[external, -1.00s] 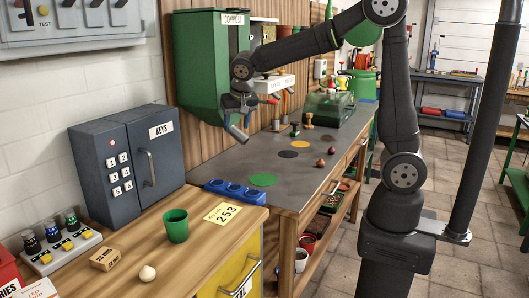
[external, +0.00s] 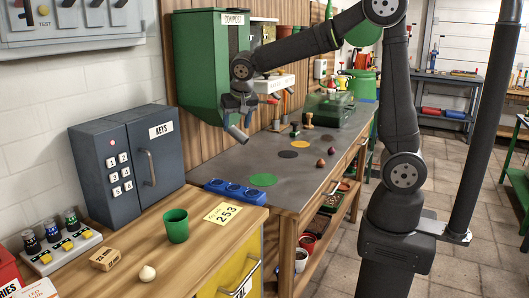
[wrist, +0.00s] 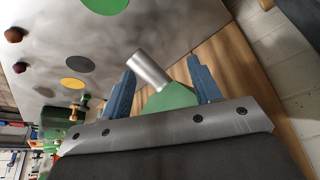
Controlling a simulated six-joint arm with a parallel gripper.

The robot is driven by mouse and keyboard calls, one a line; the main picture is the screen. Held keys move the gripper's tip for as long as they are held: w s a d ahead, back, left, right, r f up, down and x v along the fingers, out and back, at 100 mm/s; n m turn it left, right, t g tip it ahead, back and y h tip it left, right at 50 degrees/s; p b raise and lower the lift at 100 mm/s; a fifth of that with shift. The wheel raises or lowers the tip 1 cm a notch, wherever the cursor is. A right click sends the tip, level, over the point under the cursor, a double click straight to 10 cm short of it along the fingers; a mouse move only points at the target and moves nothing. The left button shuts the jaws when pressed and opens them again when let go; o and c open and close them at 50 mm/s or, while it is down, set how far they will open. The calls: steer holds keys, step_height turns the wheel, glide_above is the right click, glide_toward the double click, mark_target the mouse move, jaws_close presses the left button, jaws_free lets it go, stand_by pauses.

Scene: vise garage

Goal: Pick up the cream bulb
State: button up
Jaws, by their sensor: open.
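My gripper (external: 241,128) is high above the grey bench, in front of the green compost bin, well behind and to the right of the bulb. In the wrist view my gripper's two blue-grey fingers (wrist: 160,86) are spread apart. A silver cylinder (wrist: 149,71) and a green part show between them in that picture; I cannot tell how far off they are. The cream bulb is not in the wrist view.

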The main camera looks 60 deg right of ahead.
steer(key=w+a+n+y, duration=0.1)
steer(key=w+a+n, duration=0.2)
steer(key=a+n, duration=0.7)
steer(key=r+n+g+y, duration=0.15)
steer(key=n+g, duration=0.25)
steer(key=n, duration=1.3)
glide_above(146, 266)
steer(key=f, duration=1.1)
steer(key=shift+s+a+f, duration=0.3)
steer(key=shift+s, duration=0.1)
steer(key=shift+w+d+f, duration=0.1)
steer(key=shift+w+f, duration=0.05)
steer(key=shift+f, duration=0.9)
steer(key=shift+w+d+f, duration=0.1)
steer(key=shift+f, duration=0.9)
steer(key=shift+w+d+f, duration=0.1)
steer(key=shift+w+f, duration=0.05)
steer(key=shift+f, duration=0.9)
steer(key=c, duration=1.1)
steer(key=shift+o, duration=0.2)
